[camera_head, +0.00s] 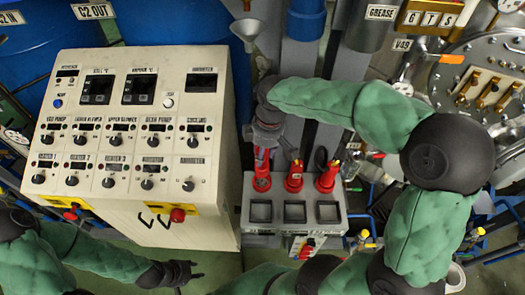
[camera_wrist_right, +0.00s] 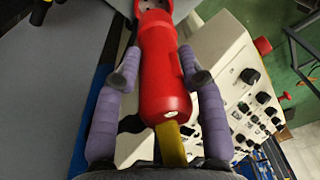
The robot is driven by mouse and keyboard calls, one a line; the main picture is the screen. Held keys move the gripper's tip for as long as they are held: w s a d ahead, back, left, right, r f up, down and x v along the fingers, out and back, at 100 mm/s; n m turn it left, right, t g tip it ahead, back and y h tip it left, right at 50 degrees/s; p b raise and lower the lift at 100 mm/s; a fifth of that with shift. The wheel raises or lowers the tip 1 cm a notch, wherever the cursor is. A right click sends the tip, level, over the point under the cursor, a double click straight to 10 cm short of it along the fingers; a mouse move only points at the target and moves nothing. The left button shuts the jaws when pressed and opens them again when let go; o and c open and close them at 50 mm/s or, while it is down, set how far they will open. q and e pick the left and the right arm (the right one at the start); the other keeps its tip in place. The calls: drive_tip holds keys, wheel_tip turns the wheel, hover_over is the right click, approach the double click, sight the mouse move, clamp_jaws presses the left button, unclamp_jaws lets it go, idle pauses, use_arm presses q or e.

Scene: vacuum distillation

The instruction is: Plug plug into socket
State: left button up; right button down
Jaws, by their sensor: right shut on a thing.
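A red plug (camera_wrist_right: 160,70) with a yellow tail end sits between the two purple-grey fingers of my right gripper (camera_wrist_right: 160,72), which is shut on it.
Two other red connectors (camera_head: 294,177) (camera_head: 327,178) stand on the grey box (camera_head: 246,213), right of the held plug. A white control cabinet (camera_head: 90,200) with knobs stands to the left. A round metal vessel hatch (camera_head: 485,85) is at the right.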

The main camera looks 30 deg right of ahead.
sight(262, 168)
drive_tip(key=shift+f+b, duration=1.5)
drive_tip(key=shift+f, duration=0.85)
drive_tip(key=shift+f+b, duration=1.45)
drive_tip(key=shift+f, duration=0.6)
drive_tip(key=c, duration=0.7)
unclamp_jaws()
drive_tip(key=shift+o, duration=0.2)
drive_tip(key=shift+r, duration=0.15)
drive_tip(key=r, duration=0.8)
drive_tip(key=d+r, duration=0.1)
drive_tip(key=r, duration=0.2)
drive_tip(key=shift+s+r, duration=0.4)
